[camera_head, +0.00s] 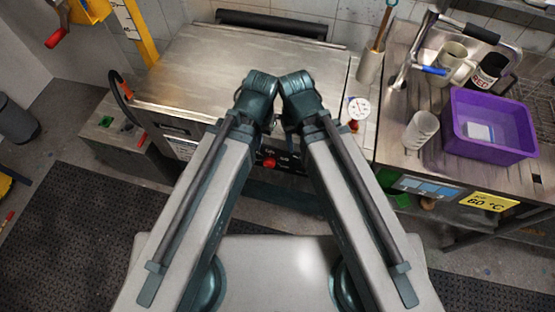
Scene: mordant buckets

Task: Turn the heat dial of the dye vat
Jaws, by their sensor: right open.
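The dye vat (235,75) is a steel box with a flat metal lid, straight ahead of me. Its dark front panel shows between my two arms, with a red round dial (269,162) and small pale marks. My arms rise from below and their bent joints meet over the front of the vat. My right gripper (287,153) is mostly hidden behind my right arm, open, close to the dark panel; its fingertips are hard to make out. I cannot make out my left gripper. No contact with the dial is visible.
A round white gauge (358,107) sits at the vat's right side. On the right bench are a purple bin (489,126), a white cup (421,130), a mug (451,62) and a dark jar (488,70). A yellow "60 °C" sign (488,201) hangs on the bench front.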

